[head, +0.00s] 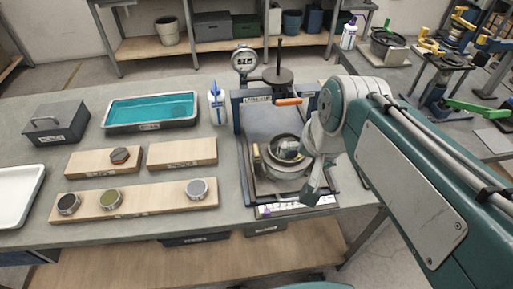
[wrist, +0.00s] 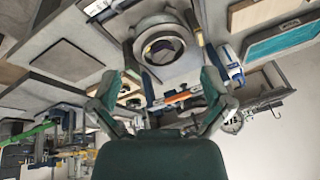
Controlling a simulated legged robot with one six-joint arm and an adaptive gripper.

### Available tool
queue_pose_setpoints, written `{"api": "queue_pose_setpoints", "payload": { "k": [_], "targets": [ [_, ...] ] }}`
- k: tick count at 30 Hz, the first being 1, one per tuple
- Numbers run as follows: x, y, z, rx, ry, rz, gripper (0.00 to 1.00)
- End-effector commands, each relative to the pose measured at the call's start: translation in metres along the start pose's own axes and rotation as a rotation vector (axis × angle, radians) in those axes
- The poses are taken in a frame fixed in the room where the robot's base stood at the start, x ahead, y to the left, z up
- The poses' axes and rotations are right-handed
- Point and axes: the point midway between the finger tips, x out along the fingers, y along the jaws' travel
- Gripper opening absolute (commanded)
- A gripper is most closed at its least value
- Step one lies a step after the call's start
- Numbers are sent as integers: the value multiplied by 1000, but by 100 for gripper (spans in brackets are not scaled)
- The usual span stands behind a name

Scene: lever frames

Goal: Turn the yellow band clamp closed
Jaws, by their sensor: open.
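A round grey metal vessel (head: 284,172) with a dark opening sits on the dark-edged tray fixture. A small yellow piece (head: 256,156), apparently part of the band clamp, shows at the vessel's left side. The rest of the band is too small or hidden to make out. In the wrist view the vessel's ring (wrist: 160,22) is at the top centre, beyond my fingertips. My gripper (wrist: 160,76) is open, its two fingers wide apart with nothing held between them. In the head view my gripper (head: 314,185) is just right of the vessel and partly hides its right side.
An orange-handled lever (head: 288,101) and a dial gauge (head: 244,62) stand behind the vessel. A white-and-blue bottle (head: 216,103) and a teal tray (head: 150,110) are to the left. Wooden boards (head: 140,200) with round fittings lie at front left.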

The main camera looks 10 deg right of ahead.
Motion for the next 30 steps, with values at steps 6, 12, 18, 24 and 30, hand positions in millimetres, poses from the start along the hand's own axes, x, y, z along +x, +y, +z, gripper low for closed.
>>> {"api": "queue_pose_setpoints", "payload": {
  "k": [6,12,18,24,30],
  "targets": [
    [23,-26,-42,404,-161,-3,100],
    [53,-46,-79,770,-304,31,100],
    [87,-62,-109,1092,-432,92,100],
    [103,-68,-120,1233,-487,127,100],
    [120,-72,-112,1240,-491,132,100]
  ]
}}
